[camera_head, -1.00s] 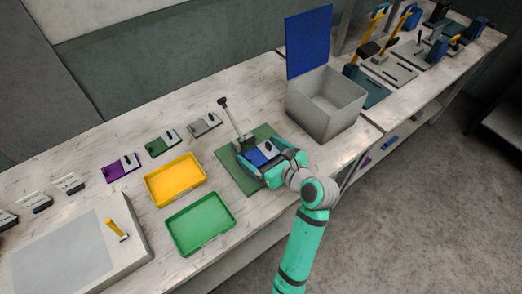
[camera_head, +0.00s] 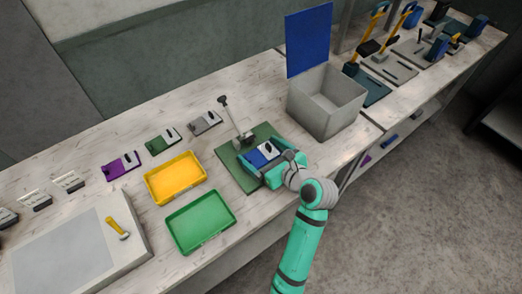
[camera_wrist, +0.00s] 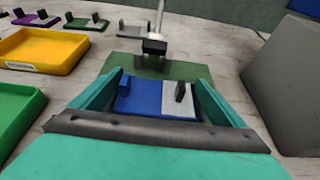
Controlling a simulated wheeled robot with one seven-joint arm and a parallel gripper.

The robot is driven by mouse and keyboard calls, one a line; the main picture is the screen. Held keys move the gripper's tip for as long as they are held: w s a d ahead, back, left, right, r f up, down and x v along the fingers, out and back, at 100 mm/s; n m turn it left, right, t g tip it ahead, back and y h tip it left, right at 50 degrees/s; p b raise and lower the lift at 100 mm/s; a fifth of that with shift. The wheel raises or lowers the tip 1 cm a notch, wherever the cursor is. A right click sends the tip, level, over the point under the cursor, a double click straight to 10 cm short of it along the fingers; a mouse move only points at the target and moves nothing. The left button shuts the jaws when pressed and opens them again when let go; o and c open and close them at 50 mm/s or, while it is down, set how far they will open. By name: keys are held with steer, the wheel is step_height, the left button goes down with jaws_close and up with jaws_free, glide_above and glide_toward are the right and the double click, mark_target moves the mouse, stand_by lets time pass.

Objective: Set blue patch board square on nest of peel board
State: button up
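The blue patch board (camera_head: 256,158) has a blue half, a pale grey half and a dark upright piece. In the wrist view the blue patch board (camera_wrist: 145,98) lies between my fingers, its sides close against both. My gripper (camera_head: 266,160) appears shut on it, over the green peel board (camera_head: 228,162). The peel board also shows in the wrist view (camera_wrist: 185,71), with an upright lever behind the patch board. The nest is hidden beneath the patch board and fingers. I cannot tell whether the patch board touches it or is slightly above.
A grey bin (camera_head: 325,105) with a raised blue lid stands close at the right. A yellow tray (camera_head: 175,178) and a green tray (camera_head: 201,222) lie to the left. Purple (camera_head: 122,166), green (camera_head: 162,142) and grey (camera_head: 205,123) boards sit behind them.

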steer(key=shift+f, duration=0.15)
steer(key=shift+r, duration=0.2)
steer(key=r+v, duration=0.1)
steer(key=v, duration=1.1)
